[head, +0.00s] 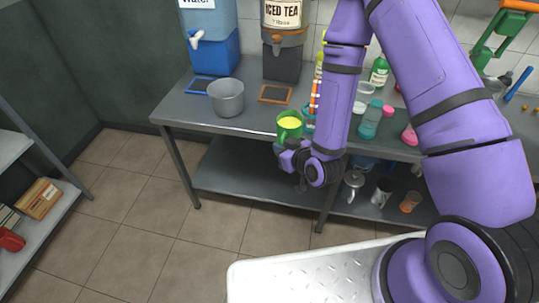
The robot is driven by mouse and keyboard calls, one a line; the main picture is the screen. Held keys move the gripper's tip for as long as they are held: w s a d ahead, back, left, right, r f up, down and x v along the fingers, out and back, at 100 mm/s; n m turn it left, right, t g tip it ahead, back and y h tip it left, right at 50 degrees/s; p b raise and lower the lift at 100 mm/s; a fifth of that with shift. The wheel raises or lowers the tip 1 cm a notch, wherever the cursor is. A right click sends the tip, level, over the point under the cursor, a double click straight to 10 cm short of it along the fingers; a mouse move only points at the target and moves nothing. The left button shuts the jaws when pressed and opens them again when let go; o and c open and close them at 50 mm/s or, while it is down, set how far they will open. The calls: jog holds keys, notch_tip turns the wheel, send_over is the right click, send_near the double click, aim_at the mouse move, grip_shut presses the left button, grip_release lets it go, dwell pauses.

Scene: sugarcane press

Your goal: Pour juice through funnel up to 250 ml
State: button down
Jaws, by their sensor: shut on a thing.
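My gripper (285,147) is shut on a green cup (281,131) at the front edge of the metal table. Yellow juice (290,122) shows inside the cup, which looks roughly upright. Part of the cup's side is hidden by my gripper. A teal container (307,124) stands just right of the cup, partly hidden by my arm, with orange and white sticks above it. I cannot make out a funnel or any 250 ml mark.
A grey pot (227,98) stands left on the table (183,108). Blue water (213,50) and iced tea (283,60) dispensers stand behind. A teal bottle (368,122) and a green bottle (379,72) are right of my arm. The lower shelf (240,172) holds cups at right.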

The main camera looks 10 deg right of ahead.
jog(key=w+d+m+h, duration=0.2)
jog(key=w+d+h, duration=0.1)
jog(key=d, duration=0.6)
jog(key=w+d+m+t+h, duration=0.1)
jog(key=w+d+m+h, duration=0.2)
jog(key=d, duration=0.6)
jog(key=shift+w+d+t, duration=0.2)
jog(key=shift+w+t, duration=0.1)
jog(key=shift+w, duration=0.9)
jog(key=shift+s+r, duration=0.1)
